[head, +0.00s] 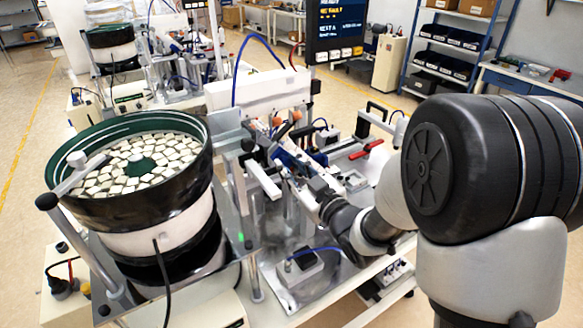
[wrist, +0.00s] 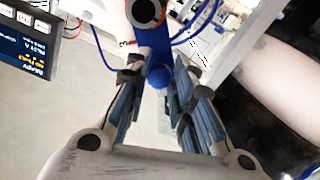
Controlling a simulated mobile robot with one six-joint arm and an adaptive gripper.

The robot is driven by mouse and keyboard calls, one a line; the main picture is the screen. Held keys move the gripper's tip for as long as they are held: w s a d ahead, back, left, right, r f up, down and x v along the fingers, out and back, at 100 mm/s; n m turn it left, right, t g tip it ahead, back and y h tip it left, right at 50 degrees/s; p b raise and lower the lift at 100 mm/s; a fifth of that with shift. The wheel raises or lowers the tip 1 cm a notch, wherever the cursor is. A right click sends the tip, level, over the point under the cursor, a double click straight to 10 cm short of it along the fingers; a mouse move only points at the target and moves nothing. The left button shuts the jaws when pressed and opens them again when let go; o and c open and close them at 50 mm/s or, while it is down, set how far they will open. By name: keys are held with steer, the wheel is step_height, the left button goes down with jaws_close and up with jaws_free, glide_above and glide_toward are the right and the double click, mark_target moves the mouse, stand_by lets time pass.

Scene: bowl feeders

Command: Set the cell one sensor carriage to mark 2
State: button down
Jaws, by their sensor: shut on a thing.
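My gripper (wrist: 157,88) shows large in the wrist view, its two fingers reaching up the picture. Between the fingertips is a rounded blue knob (wrist: 158,75), and the fingers are shut on it. A blue upright part (wrist: 153,42) runs up behind the knob to a dark round piece; it looks like the sensor carriage. In the head view my gripper (head: 298,165) reaches in from the right to the track area beside the front bowl feeder (head: 130,205). The carriage there is mostly hidden behind my gripper.
The front bowl, full of pale square parts, stands left of my gripper. A screen (head: 336,25) hangs above the rear of the cell. A red-handled clamp (head: 367,150) and a box with a blue cable (head: 300,263) are near. A second feeder (head: 110,45) stands behind.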

steer(key=w+d+f+b, duration=0.2)
steer(key=d+f+b, duration=0.1)
steer(key=f+b, duration=0.1)
steer(key=shift+w+d+f+b, duration=0.15)
steer(key=shift+f+b, duration=0.2)
steer(key=shift+b, duration=0.5)
steer(key=c, duration=1.4)
jaws_free()
steer(key=shift+o, duration=0.2)
steer(key=v, duration=1.2)
